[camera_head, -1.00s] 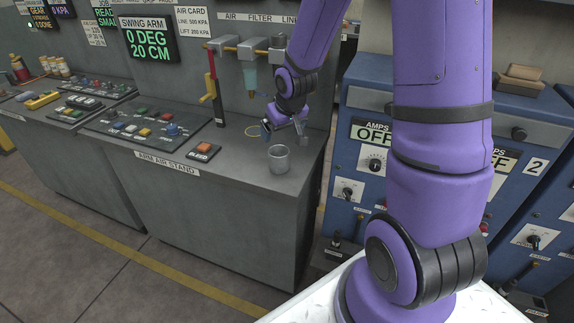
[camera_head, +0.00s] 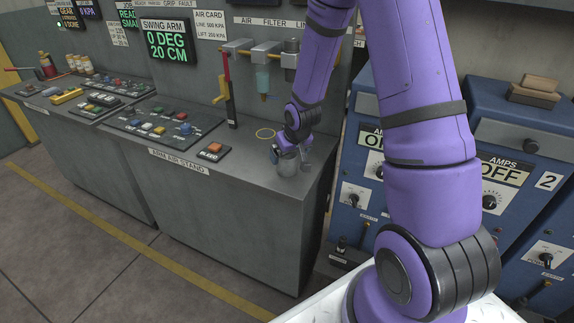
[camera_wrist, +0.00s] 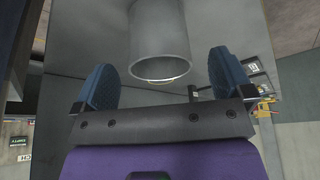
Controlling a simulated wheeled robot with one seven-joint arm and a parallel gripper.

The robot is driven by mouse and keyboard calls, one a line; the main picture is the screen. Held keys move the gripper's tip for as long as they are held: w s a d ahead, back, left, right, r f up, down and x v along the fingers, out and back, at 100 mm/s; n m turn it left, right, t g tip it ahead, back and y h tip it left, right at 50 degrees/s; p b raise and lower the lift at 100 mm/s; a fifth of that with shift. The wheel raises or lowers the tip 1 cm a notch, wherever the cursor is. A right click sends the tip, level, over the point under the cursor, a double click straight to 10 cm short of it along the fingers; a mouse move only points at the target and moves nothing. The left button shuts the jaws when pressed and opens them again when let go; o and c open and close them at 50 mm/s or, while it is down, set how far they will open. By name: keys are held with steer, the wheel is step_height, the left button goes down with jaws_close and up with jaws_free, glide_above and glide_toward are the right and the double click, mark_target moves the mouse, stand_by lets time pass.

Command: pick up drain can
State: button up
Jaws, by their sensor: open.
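The drain can (camera_head: 287,169) is a plain grey metal can on the grey stand top, near its right front corner. My gripper (camera_head: 289,150) is right at the can in the head view and partly covers it. In the wrist view the can (camera_wrist: 160,38) appears large, with its rounded edge between the two blue finger pads of my open gripper (camera_wrist: 160,78). A gap shows on each side between can and pads, so neither finger visibly touches it. How deep the can sits between the fingers I cannot tell.
The air filter (camera_head: 262,80) hangs above, left of my arm. A red-button box (camera_head: 214,151) and a control panel (camera_head: 160,126) stand to the left. Blue power cabinets (camera_head: 375,150) stand to the right.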

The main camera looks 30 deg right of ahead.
steer(key=shift+x, duration=2.25)
steer(key=shift+d, duration=0.1)
steer(key=c, duration=1)
